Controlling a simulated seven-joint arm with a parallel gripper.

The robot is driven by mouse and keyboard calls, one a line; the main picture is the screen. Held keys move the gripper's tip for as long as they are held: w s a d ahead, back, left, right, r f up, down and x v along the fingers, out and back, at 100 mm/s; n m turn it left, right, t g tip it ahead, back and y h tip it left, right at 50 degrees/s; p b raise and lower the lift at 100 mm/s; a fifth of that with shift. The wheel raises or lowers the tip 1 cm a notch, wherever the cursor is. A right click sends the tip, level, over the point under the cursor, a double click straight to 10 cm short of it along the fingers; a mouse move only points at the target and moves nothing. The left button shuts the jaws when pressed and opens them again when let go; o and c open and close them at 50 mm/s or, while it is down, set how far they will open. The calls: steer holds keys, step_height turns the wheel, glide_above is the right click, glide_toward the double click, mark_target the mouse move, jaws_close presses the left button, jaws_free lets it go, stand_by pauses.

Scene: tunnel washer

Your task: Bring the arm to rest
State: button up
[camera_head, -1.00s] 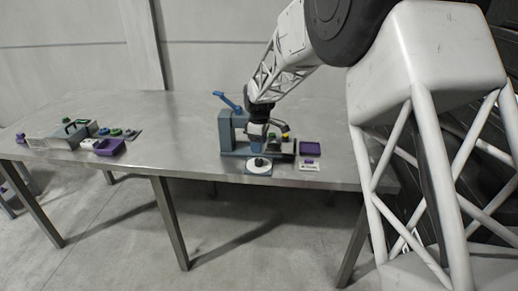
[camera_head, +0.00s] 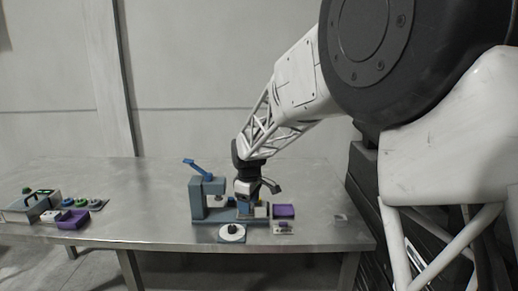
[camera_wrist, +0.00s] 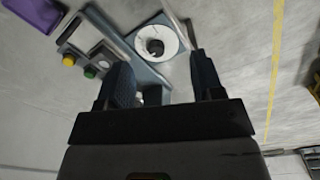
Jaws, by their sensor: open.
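My gripper (camera_head: 246,207) is at the lower end of my arm, over the right part of a blue-grey press-like device (camera_head: 198,202) on the metal table. In the wrist view my gripper (camera_wrist: 160,85) is open, its two dark fingers apart with nothing clearly held between them. A white disc with a black knob (camera_wrist: 168,32) lies beyond the fingertips; it also shows at the front of the device in the head view (camera_head: 222,237). Part of the device is hidden behind my gripper in the head view.
The device has a raised blue lever (camera_head: 196,167). A purple tray (camera_head: 284,211) and a small pale plate (camera_head: 284,228) are to its right. A grey box (camera_head: 22,208), several round pieces and a purple bin (camera_head: 72,221) are at the table's left. The table (camera_head: 142,205) between is clear.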

steer(key=s+d+r+m, duration=0.2)
steer(key=s+d+r, duration=0.1)
steer(key=s+d, duration=0.3)
steer(key=s+d+r+m+t, duration=0.1)
steer(key=s+d+r+m, duration=0.15)
steer(key=s, duration=0.45)
steer(key=s+d+r+m, duration=0.2)
steer(key=s+d+r, duration=0.2)
steer(key=s+d, duration=0.25)
steer(key=s+d+f+m, duration=0.1)
steer(key=s+d+m, duration=0.2)
steer(key=s, duration=0.9)
steer(key=s+d+f+m+t, duration=0.1)
steer(key=s+d+m, duration=0.3)
steer(key=s, duration=0.8)
